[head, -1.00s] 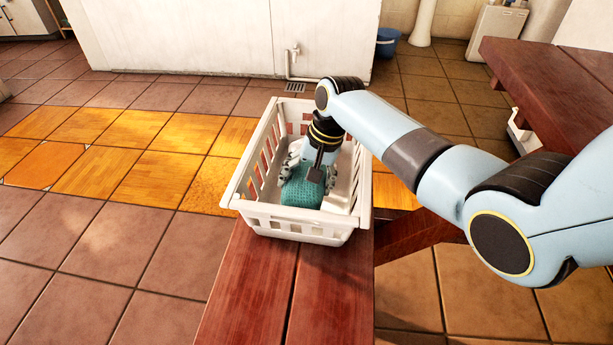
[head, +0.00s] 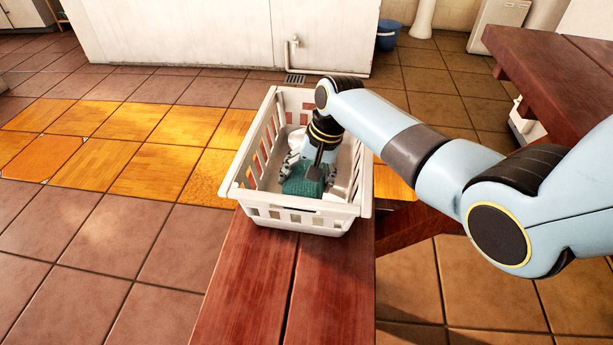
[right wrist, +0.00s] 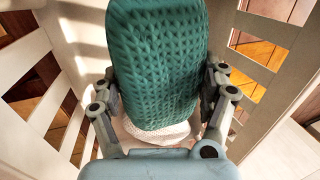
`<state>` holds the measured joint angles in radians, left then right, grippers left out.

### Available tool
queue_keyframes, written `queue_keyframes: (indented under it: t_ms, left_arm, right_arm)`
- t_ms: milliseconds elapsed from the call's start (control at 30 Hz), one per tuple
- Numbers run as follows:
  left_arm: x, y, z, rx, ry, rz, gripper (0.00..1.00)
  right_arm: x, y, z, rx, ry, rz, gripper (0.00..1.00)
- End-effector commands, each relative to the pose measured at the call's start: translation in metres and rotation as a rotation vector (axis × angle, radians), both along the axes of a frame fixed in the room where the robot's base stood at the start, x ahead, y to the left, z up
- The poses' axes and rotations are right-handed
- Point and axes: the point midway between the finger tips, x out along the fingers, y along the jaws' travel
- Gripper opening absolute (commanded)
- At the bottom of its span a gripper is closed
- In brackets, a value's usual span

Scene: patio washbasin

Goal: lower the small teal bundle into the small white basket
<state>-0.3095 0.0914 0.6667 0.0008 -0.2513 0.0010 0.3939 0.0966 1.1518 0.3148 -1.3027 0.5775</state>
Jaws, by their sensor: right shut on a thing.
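The small teal bundle (head: 300,186) has a knitted-looking surface and is inside the white basket (head: 300,212), below the rim. My right gripper (head: 305,172) reaches down into the basket from above and is shut on the bundle. In the right wrist view the bundle (right wrist: 158,60) fills the middle between the two fingers (right wrist: 160,105). The slatted walls of the basket (right wrist: 75,40) show around it. A pale woven-looking thing (right wrist: 158,135) shows below the bundle. Whether the bundle touches the basket floor I cannot tell. My left gripper is not in view.
The basket stands on the end of a dark red wooden bench (head: 245,280). Another wooden top (head: 560,75) is at the right. A blue bucket (head: 388,38) stands on the tiled floor by the white wall (head: 180,35). Open floor lies to the left.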

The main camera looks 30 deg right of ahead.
Motion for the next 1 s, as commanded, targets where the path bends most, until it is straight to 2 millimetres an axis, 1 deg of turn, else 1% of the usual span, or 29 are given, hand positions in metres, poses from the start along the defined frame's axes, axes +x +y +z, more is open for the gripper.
queue_keyframes:
  t_ms: [33, 1000]
  left_arm:
    - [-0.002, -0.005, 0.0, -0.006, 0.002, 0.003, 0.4]
    - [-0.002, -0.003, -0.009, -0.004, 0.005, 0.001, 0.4]
  right_arm:
    - [0.0, 0.0, 0.0, 0.001, -0.001, 0.0, 0.4]
    - [0.0, 0.0, -0.014, 0.001, -0.001, 0.0, 0.4]
